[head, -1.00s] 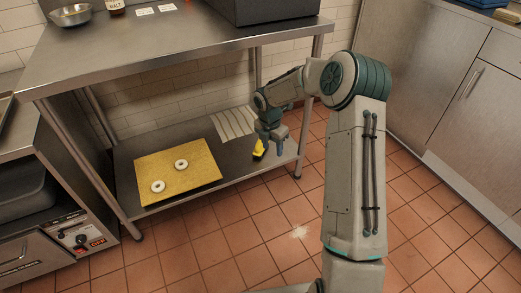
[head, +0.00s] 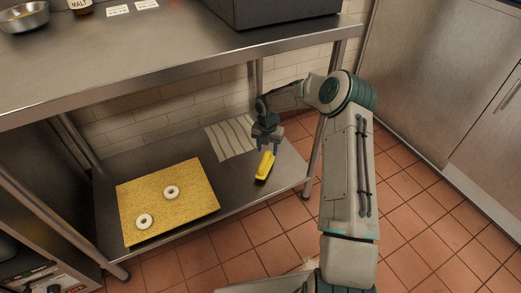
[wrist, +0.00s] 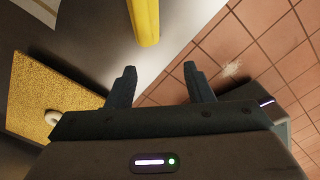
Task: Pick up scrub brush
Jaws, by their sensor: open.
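The scrub brush (head: 265,166) has a yellow body with a dark underside and lies on the lower steel shelf near its front right edge. In the wrist view its yellow body (wrist: 145,20) shows at the top centre, ahead of and apart from my fingertips. My gripper (head: 268,147) is just behind the brush in the head view. In the wrist view my gripper (wrist: 157,75) has its two fingers spread, with nothing between them.
A yellow board (head: 190,207) with two white rings lies on the shelf (head: 240,197) at left. A striped cloth (head: 231,138) lies behind the brush. The steel worktop (head: 180,50) overhangs the shelf, and a table leg (head: 314,160) stands right of the brush.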

